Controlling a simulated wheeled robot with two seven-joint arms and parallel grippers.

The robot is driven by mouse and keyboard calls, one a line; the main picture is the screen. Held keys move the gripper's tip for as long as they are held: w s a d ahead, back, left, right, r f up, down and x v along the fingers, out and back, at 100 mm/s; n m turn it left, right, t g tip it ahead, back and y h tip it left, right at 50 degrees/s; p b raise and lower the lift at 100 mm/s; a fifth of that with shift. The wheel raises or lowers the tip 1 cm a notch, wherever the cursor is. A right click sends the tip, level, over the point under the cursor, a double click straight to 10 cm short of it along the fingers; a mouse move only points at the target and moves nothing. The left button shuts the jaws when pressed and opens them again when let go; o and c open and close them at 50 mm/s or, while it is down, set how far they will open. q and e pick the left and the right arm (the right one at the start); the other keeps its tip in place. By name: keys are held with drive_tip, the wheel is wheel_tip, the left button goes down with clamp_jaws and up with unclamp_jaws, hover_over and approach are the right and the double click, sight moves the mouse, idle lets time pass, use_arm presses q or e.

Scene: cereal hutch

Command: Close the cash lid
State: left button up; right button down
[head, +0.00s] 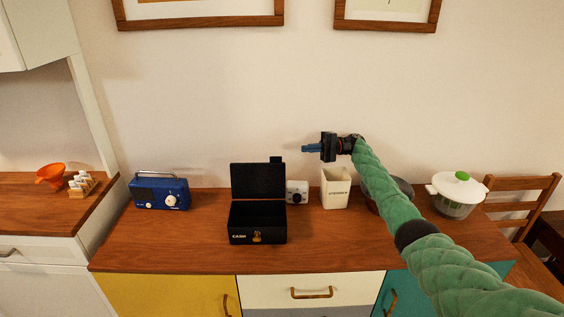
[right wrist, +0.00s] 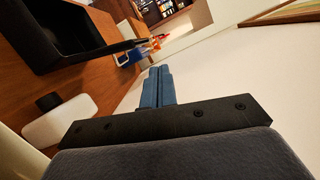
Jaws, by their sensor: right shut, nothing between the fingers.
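A black cash box (head: 257,222) labelled CASH stands on the wooden sideboard, its front facing me. Its lid (head: 258,182) is open, standing up at the back. The inside of the box looks empty and dark. My right gripper (head: 306,149) is shut and empty, in the air to the right of and higher than the lid, its blue fingers pointing left. In the right wrist view the shut fingers (right wrist: 158,86) point past the open cash box (right wrist: 65,35) at upper left. I see no contact with the lid. My left gripper is not in view.
On the sideboard (head: 190,246) stand a blue radio (head: 160,192) at left, a small white device (head: 297,192) just right of the lid, a cream canister (head: 335,188), a dark bowl partly behind my arm, and a white pot (head: 457,194). Bare wood lies between radio and box.

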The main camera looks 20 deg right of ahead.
use_arm(q)
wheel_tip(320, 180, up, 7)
drive_tip(key=b, duration=0.1)
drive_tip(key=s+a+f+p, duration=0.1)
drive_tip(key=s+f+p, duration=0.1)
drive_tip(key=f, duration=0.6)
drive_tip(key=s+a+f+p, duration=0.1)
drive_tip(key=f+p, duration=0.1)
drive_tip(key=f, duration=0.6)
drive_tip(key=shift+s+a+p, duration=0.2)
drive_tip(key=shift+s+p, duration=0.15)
drive_tip(key=shift+p, duration=0.05)
use_arm(e)
drive_tip(key=a+f, duration=0.1)
drive_tip(key=a, duration=0.9)
drive_tip(key=shift+f, duration=0.25)
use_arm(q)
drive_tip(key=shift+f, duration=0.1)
use_arm(e)
drive_tip(key=shift+w, duration=0.1)
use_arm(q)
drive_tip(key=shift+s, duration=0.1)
